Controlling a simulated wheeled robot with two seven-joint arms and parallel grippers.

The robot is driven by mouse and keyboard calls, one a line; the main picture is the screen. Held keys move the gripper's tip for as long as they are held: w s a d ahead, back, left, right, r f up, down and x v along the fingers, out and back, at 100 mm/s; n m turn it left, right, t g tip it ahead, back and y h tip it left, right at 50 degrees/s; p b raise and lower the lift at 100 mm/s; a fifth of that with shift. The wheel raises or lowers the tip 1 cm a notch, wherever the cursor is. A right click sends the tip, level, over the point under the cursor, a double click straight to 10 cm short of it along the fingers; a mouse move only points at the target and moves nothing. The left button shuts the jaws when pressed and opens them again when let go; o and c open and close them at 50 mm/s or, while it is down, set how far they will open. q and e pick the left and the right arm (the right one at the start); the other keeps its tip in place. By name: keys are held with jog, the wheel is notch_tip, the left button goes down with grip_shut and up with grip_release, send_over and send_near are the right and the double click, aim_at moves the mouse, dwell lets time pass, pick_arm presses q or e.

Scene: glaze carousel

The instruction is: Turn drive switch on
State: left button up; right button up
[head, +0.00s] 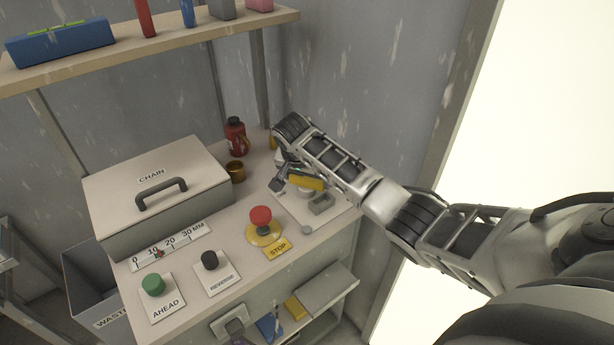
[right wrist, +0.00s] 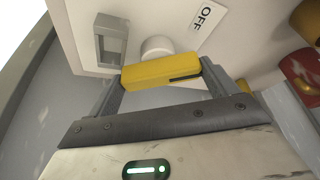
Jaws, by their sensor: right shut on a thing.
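The drive switch appears to be the yellow handle bar (head: 309,184) on the pale plate (head: 338,213) at the right end of the bench. My right gripper (head: 296,177) reaches it from the upper right and is shut on this bar. In the right wrist view the yellow bar (right wrist: 160,74) lies between the two fingers, beside a white round boss (right wrist: 157,46). An OFF label (right wrist: 206,18) sits on the plate beyond it. The arm hides part of the plate in the head view, and no ON label can be read. My left gripper is not in view.
A red STOP button (head: 261,216), black REVERSE button (head: 210,260) and green AHEAD button (head: 153,285) stand left of the plate. A CHAIN box (head: 150,195) is farther left. A red bottle (head: 235,138) and brown cup (head: 236,172) stand close behind. A shelf (head: 200,35) hangs above.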

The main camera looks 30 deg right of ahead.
jog(key=m, duration=0.2)
jog(key=m+g, duration=0.1)
jog(key=m, duration=0.1)
jog(key=shift+w+r+h, duration=0.1)
jog(key=shift+w+h, duration=0.1)
jog(key=shift+h, duration=0.1)
jog(key=shift+m+g, duration=0.6)
jog(key=shift+m, duration=0.5)
jog(key=shift+d, duration=0.1)
jog(key=o, duration=0.8)
jog(key=v, duration=1.6)
jog(key=shift+a, duration=0.25)
